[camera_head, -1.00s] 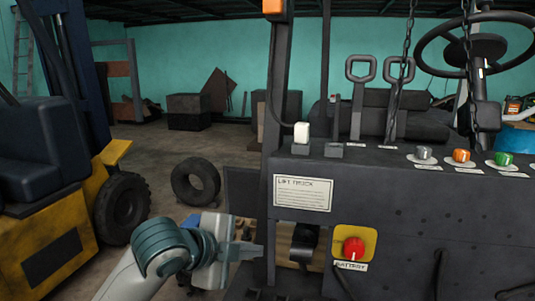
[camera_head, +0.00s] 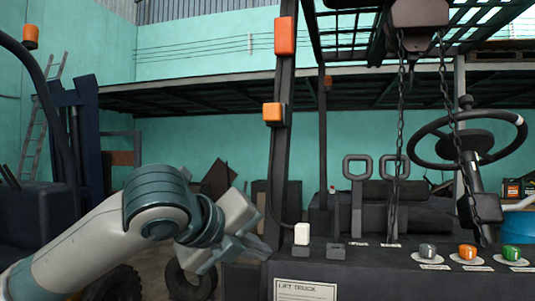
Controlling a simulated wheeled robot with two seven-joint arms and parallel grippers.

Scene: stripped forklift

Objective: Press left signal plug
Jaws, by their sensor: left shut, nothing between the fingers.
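A small white plug (camera_head: 302,234) stands upright on the left end of the dark forklift console, beside the front post. A dark cable curves down to it from the post. I take it for the signal plug, but no label on it can be read. A similar dark piece (camera_head: 335,249) stands just right of it. My left gripper (camera_head: 262,249) is shut and empty, left of the post and apart from the plug, with its fingers pointing right. My right gripper is not in view.
Two orange lamps (camera_head: 285,37) (camera_head: 274,114) sit on the post (camera_head: 279,170). Grey, orange and green knobs (camera_head: 467,252) line the console, with two handled levers (camera_head: 356,180), hanging chains (camera_head: 448,110) and a steering wheel (camera_head: 466,140) behind. A tyre (camera_head: 188,284) lies beyond my arm.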

